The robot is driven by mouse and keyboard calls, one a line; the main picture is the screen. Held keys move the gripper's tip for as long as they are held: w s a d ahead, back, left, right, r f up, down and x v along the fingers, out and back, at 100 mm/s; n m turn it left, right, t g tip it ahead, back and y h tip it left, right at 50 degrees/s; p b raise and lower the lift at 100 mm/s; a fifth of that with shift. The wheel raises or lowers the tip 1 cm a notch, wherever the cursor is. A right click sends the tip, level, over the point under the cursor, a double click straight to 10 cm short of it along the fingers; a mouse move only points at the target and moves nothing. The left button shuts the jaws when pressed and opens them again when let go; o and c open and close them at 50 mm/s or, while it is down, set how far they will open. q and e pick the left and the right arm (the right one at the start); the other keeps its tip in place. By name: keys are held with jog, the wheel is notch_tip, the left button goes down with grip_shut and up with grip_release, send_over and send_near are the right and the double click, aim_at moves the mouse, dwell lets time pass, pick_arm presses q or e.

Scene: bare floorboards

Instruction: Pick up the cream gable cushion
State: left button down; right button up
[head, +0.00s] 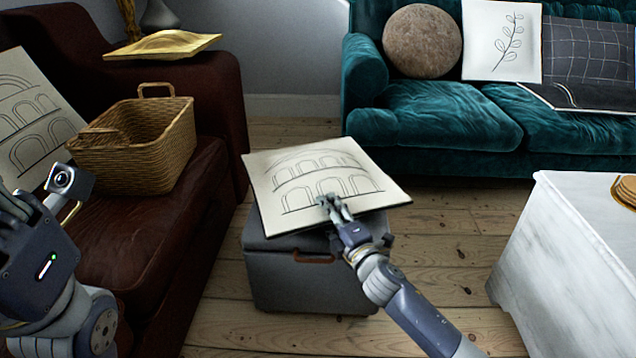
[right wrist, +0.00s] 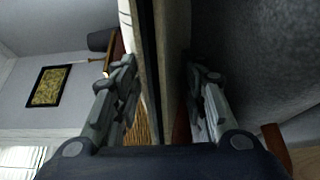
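A cream cushion with line-drawn arches (head: 315,168) lies over the top of a grey storage box (head: 308,283), its right corner sticking out past the box. My right gripper (head: 332,203) is at the cushion's front edge. In the right wrist view, the fingers (right wrist: 161,75) stand on either side of the cushion's edge (right wrist: 174,85), close to both faces; whether they press on it is unclear. A similar arch cushion (head: 30,125) leans in the dark red armchair. My left gripper is only partly in view at the left edge, its fingers not clear.
A teal sofa (head: 445,118) with several cushions stands behind. A white cabinet (head: 570,265) is at right. Floorboards (head: 455,255) are clear between box and cabinet.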

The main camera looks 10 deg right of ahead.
jog(key=shift+c, duration=0.5)
jog(key=c, duration=0.7)
jog(key=shift+r, duration=0.1)
jog(key=shift+c, duration=0.2)
jog(key=shift+r, duration=0.1)
